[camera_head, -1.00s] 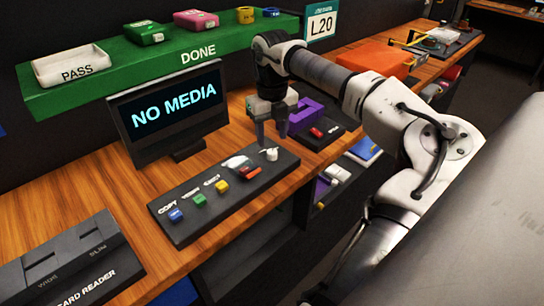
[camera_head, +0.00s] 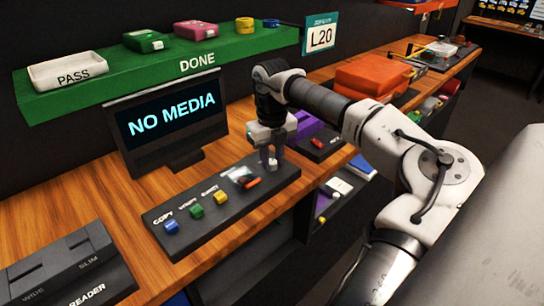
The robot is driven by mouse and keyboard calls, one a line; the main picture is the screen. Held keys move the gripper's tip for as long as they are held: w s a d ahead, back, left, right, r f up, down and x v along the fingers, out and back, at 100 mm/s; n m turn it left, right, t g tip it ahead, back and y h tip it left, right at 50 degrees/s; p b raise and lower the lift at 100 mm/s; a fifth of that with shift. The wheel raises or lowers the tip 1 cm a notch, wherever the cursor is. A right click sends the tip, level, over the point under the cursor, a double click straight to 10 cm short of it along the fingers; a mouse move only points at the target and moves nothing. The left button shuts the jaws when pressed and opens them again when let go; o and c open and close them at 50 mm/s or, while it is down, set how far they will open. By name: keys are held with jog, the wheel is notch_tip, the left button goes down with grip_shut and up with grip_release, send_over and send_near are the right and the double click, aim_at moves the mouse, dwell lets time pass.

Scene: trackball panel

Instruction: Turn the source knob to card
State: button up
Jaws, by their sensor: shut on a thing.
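A black control panel (camera_head: 220,229) lies on the wooden bench, with blue, green and yellow buttons along it and a red-orange piece near its right end. My gripper (camera_head: 270,165) points down over the right end of this panel. It is shut on the source knob, which is mostly hidden between the fingers. Which way the knob points cannot be told. The monitor (camera_head: 170,117) behind the panel reads NO MEDIA.
A black card reader (camera_head: 60,267) with slots marked WIDE and SLIM sits at the lower left. A green DONE shelf (camera_head: 205,62) with a white PASS tray (camera_head: 68,73) runs above the monitor. A purple object (camera_head: 305,128) and orange box (camera_head: 370,76) stand to the right.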

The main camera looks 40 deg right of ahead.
aim_at(272, 161)
jog(key=shift+n, duration=0.3)
jog(key=n, duration=1.1)
jog(key=shift+p, duration=0.3)
jog(key=shift+n, duration=0.4)
jog(key=o, duration=1)
notch_tip(272, 161, up, 14)
jog(key=shift+f+b, duration=0.1)
jog(key=shift+b, duration=0.8)
